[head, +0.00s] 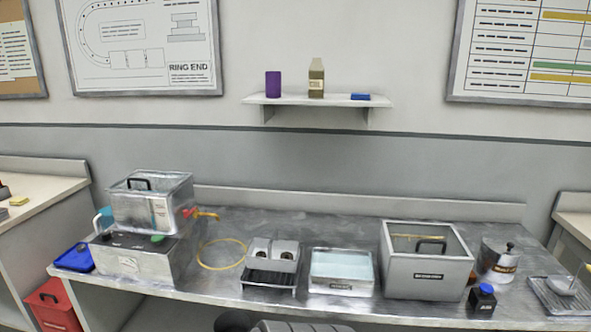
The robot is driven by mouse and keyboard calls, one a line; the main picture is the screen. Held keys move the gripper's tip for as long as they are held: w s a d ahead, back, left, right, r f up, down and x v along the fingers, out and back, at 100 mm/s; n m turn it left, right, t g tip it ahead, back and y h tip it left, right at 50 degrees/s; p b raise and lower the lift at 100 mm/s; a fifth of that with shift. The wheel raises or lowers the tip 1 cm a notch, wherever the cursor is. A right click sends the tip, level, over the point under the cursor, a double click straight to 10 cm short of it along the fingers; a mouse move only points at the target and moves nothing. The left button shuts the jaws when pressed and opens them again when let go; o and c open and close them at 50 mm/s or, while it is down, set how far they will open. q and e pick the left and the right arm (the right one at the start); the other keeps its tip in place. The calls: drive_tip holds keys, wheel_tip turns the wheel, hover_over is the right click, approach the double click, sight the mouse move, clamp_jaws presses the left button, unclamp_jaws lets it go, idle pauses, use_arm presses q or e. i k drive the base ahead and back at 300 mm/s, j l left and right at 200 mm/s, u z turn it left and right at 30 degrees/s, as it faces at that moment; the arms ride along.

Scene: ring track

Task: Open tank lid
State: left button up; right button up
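Two lidded boxes stand on the metal bench. At the left, a metal tank (177,217) with an orange tap (205,214) sits on a metal base unit (130,262). Its lid (170,184) has a black handle (139,180) and appears to lie closed on top. At the right, a grey labelled box (428,279) has a see-through top with a black handle (430,243); it also looks closed. I cannot tell from the label which one is called the tank. Neither of my grippers is in view, and nothing touches either lid.
Between them lie a yellow ring of tubing (222,266), a small metal unit with a black rack (270,277) and a shallow tray (341,284). A metal pot (497,262) and a dark bottle (482,297) stand right. A wall shelf (345,102) hangs above.

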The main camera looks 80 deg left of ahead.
sight(131, 179)
drive_tip(key=u, duration=3.55)
